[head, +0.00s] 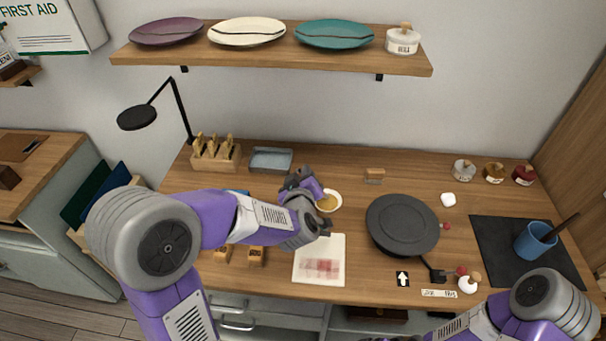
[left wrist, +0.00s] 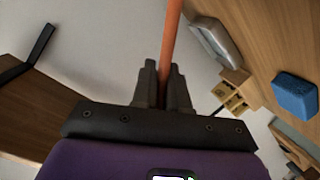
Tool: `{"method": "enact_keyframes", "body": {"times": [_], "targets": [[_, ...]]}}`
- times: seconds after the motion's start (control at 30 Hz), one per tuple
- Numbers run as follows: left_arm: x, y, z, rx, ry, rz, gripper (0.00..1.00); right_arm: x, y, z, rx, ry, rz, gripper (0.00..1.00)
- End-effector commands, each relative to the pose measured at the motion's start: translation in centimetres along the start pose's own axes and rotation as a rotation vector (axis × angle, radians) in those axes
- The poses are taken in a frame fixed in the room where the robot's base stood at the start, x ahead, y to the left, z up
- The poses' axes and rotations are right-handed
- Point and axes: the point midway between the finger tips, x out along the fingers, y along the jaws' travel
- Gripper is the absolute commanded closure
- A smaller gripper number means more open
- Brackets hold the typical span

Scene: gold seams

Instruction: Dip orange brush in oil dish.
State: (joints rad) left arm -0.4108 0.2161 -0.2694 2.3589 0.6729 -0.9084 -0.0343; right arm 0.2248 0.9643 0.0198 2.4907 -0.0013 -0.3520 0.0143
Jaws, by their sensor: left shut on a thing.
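My left gripper (left wrist: 165,85) is shut on the orange brush (left wrist: 171,40), whose thin handle stands up between the fingers in the left wrist view. The brush's ends do not show there. In the head view my left gripper (head: 303,181) is over the table beside a small white dish with yellowish contents (head: 328,201), which looks like the oil dish. The arm covers part of that area, and I cannot make out the brush or tell whether it touches the dish. My right arm comes in at the lower right; its gripper does not show clearly.
A grey tray (head: 271,160) and a wooden holder (head: 216,157) stand at the back left. A black round turntable (head: 402,224) is right of the dish. A stained white sheet (head: 319,261) lies in front. A blue cup (head: 535,240) stands on a dark mat (head: 495,254) at right.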

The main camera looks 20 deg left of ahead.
Motion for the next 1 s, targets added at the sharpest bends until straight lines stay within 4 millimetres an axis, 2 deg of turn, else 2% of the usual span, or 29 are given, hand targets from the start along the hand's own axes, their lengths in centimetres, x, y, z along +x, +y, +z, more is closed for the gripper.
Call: {"method": "enact_keyframes", "body": {"times": [1.0], "targets": [[0.24,-0.51,0.75,0.001,-0.001,0.0,1.0,0.76,0.28,-0.03,0.0,0.0,0.0,0.0]]}}
